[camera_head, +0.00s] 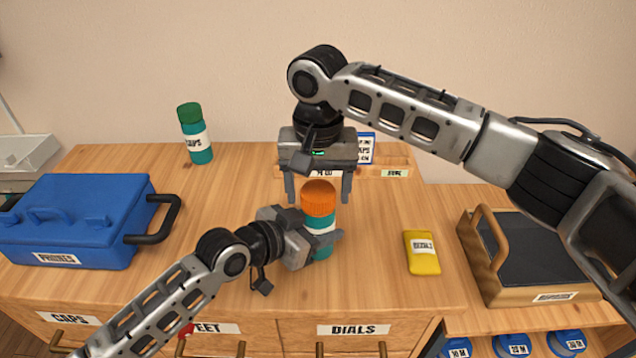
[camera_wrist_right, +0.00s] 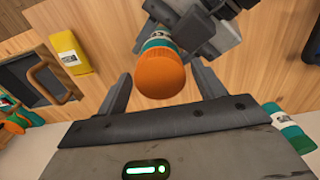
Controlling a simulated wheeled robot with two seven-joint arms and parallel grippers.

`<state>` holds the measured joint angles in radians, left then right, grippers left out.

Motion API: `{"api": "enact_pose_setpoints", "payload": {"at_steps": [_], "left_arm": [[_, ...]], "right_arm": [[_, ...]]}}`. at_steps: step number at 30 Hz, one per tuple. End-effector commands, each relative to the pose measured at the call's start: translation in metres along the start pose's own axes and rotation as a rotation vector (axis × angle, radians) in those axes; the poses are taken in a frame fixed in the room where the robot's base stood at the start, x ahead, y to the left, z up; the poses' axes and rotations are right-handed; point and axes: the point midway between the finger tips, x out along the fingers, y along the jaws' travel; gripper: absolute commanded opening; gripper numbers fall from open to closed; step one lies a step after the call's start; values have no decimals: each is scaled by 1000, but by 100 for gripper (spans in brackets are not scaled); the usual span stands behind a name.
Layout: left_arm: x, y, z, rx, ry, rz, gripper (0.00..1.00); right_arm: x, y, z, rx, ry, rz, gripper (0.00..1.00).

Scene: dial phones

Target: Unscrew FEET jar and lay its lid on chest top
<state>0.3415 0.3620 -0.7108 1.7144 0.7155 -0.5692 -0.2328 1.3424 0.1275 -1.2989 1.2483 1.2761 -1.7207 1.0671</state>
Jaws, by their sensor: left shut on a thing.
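A teal jar (camera_head: 322,246) with an orange lid (camera_head: 318,198) stands upright on the wooden chest top (camera_head: 235,185). Its label is mostly hidden, so I cannot read it. My left gripper (camera_head: 325,240) is shut on the jar's body from the left. My right gripper (camera_head: 318,188) points down over the jar, open, with one finger on each side of the lid. In the right wrist view the orange lid (camera_wrist_right: 162,78) lies between the two spread fingers, with a gap on both sides. The lid is on the jar.
A green-capped teal jar (camera_head: 196,142) labelled CAPS stands at the back left. A blue PHONES box (camera_head: 75,225) is at the left. A yellow packet (camera_head: 422,253) lies right of the jar. A handled wooden tray (camera_head: 480,270) is further right. Bare wood lies left of the jar.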

Motion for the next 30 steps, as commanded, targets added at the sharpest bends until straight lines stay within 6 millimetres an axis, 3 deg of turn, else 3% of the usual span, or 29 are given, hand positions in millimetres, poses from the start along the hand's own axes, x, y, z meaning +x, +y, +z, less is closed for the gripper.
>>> {"api": "enact_pose_setpoints", "payload": {"at_steps": [1,4,5,8,9,11,20,30], "left_arm": [[0,0,0,1,0,-1,0],[0,0,0,1,0,-1,0],[0,0,0,1,0,-1,0],[0,0,0,1,0,-1,0],[0,0,0,1,0,-1,0],[0,0,0,1,0,-1,0],[0,0,0,1,0,-1,0],[0,0,0,1,0,-1,0]], "right_arm": [[0,0,0,0,0,0,55],[0,0,0,0,0,0,28],[0,0,0,0,0,0,23],[0,0,0,0,0,0,23],[0,0,0,0,0,0,59],[0,0,0,0,0,0,72],[-3,0,0,0,1,0,72],[-43,-1,0,0,2,0,72]]}}
